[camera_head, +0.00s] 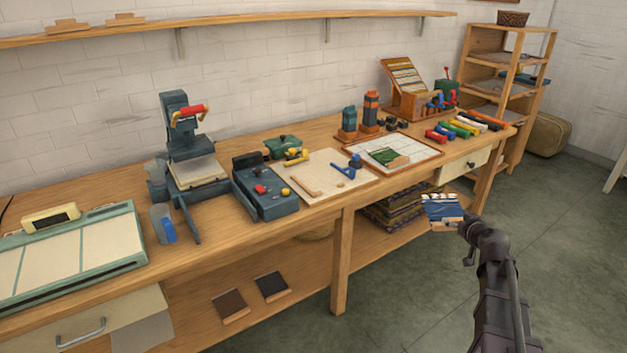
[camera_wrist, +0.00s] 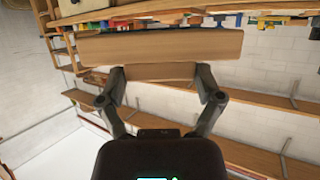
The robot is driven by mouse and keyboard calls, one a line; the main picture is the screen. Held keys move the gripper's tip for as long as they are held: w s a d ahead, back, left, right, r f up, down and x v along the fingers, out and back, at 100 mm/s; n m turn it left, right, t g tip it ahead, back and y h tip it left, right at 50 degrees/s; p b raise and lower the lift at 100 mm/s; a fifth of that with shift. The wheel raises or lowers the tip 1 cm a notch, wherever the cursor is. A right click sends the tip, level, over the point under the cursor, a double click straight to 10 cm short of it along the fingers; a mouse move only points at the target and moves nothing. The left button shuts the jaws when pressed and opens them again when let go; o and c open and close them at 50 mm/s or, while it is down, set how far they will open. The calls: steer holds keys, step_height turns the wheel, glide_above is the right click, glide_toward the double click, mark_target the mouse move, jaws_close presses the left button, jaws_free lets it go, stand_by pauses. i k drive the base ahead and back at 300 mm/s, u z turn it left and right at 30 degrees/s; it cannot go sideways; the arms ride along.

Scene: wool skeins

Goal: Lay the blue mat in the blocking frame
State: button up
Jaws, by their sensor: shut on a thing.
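The blue mat (camera_head: 442,206), dark blue with lighter marks and a pale wooden edge, is in the air in front of the bench's right half. My gripper (camera_head: 462,224) is shut on the mat's wooden edge. In the wrist view my gripper (camera_wrist: 160,76) has its two fingers at a wooden bar; the mat's blue face is hidden there. A flat, wood-rimmed white board with grid lines, which looks like the blocking frame (camera_head: 418,157), lies on the bench behind the mat. A green mat (camera_head: 385,156) lies on its left part.
A tan board (camera_head: 305,168) with small tools lies left of the frame. Coloured rolls (camera_head: 465,127) lie to its right; dark blocks (camera_head: 371,112) stand behind it. A drawer (camera_head: 462,168) is below the bench edge.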

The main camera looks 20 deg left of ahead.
mark_target(315, 175)
steer(key=z, duration=0.05)
steer(key=i, duration=1)
